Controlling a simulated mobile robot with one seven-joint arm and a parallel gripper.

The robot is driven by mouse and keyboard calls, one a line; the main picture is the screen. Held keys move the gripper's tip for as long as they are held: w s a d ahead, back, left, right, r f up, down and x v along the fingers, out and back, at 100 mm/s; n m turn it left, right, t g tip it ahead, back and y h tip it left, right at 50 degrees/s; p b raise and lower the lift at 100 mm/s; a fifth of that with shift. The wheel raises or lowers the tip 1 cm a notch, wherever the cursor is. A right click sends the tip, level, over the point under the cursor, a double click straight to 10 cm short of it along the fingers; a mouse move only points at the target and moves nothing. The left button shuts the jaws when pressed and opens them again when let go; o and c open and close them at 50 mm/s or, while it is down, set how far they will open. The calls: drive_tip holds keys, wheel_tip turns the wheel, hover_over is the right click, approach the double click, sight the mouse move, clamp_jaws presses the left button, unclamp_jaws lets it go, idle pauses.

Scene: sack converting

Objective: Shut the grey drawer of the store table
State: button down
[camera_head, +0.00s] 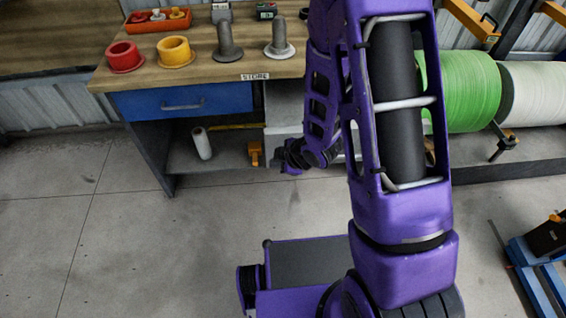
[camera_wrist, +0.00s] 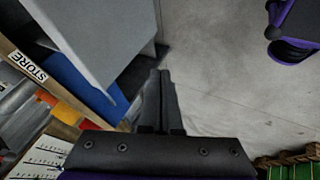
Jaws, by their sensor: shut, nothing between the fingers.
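The store table (camera_head: 220,68) stands at the back left in the head view, with a "STORE" label on its front edge. Its grey drawer (camera_head: 284,113) is right of the blue drawer (camera_head: 185,101) and partly hidden by my arm. In the wrist view the grey drawer (camera_wrist: 105,35) juts out past the blue front, so it stands open. My gripper (camera_wrist: 159,78) is shut and empty, its fingers pointing beside the grey drawer; I cannot tell whether they touch it. In the head view my wrist is low, just below the grey drawer.
Red (camera_head: 124,57) and yellow (camera_head: 175,52) flanged rings and grey spindles stand on the tabletop. A white roll (camera_head: 202,143) and an orange item (camera_head: 255,153) are underneath. The floor in front is clear.

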sight(271, 152)
drive_tip(key=w, duration=0.1)
drive_tip(key=w+f, duration=0.1)
drive_tip(key=w, duration=0.1)
drive_tip(key=w+a+f, duration=0.1)
drive_tip(key=shift+w, duration=0.6)
